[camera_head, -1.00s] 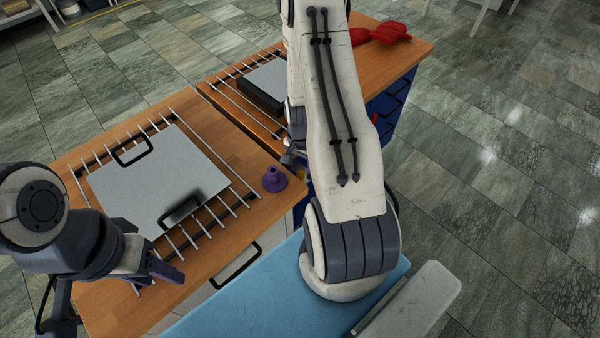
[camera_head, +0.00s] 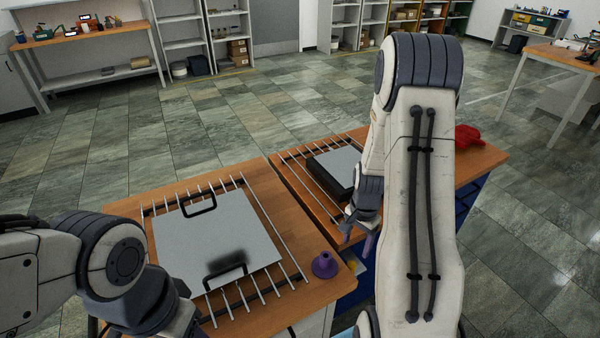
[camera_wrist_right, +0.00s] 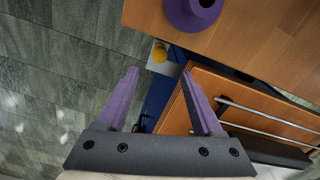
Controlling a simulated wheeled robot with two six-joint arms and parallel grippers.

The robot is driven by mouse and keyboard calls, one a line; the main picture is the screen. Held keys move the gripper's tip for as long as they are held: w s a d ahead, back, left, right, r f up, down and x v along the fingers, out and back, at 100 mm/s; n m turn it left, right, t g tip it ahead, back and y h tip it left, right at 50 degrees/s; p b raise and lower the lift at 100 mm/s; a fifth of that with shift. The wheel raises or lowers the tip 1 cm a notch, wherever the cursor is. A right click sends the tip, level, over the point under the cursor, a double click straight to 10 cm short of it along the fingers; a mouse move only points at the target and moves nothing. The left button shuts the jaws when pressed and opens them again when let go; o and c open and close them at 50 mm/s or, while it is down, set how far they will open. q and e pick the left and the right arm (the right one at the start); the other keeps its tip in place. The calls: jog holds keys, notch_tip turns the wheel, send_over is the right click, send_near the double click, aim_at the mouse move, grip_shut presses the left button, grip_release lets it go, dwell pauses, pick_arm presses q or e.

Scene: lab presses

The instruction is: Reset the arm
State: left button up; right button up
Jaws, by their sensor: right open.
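My right arm rises through the right half of the head view. Its gripper (camera_head: 358,238) hangs over the gap beside the far bench, partly hidden by the arm. In the right wrist view its purple fingers (camera_wrist_right: 160,74) are spread apart with nothing between them. My left arm comes in at the lower left, its gripper (camera_head: 186,305) low at the near edge of the left bench. Its fingers are mostly hidden, so their opening does not show.
A grey plate with black handles (camera_head: 215,235) lies on metal bars on the left bench (camera_head: 265,190). A purple cone (camera_head: 325,265) stands at its right corner; it also shows in the wrist view (camera_wrist_right: 192,12). A second plate (camera_head: 340,165) and a red object (camera_head: 468,137) are on the far bench.

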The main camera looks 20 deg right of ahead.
jog(key=a+r+n, duration=0.1)
jog(key=a, duration=0.1)
jog(key=w+a+r+n, duration=0.1)
jog(key=a+r, duration=0.1)
jog(key=a+r+n, duration=0.1)
jog(key=a, duration=0.1)
jog(key=shift+w+a+r, duration=0.2)
jog(key=shift+w+a, duration=0.15)
jog(key=shift+w, duration=0.05)
jog(key=s+a+r+n, duration=0.3)
jog(key=a+r+n, duration=0.2)
jog(key=a, duration=0.4)
jog(key=s+a+r+n, duration=0.4)
jog(key=a+r+n, duration=0.15)
jog(key=a, duration=0.35)
jog(key=s+a+r+n, duration=0.2)
jog(key=s+a+n, duration=0.1)
jog(key=s+n, duration=0.1)
jog(key=s+a+r+n+y, duration=0.1)
jog(key=s+a+r+n, duration=0.1)
jog(key=s, duration=0.5)
jog(key=shift+a+n, duration=0.6)
jog(key=shift+n, duration=0.35)
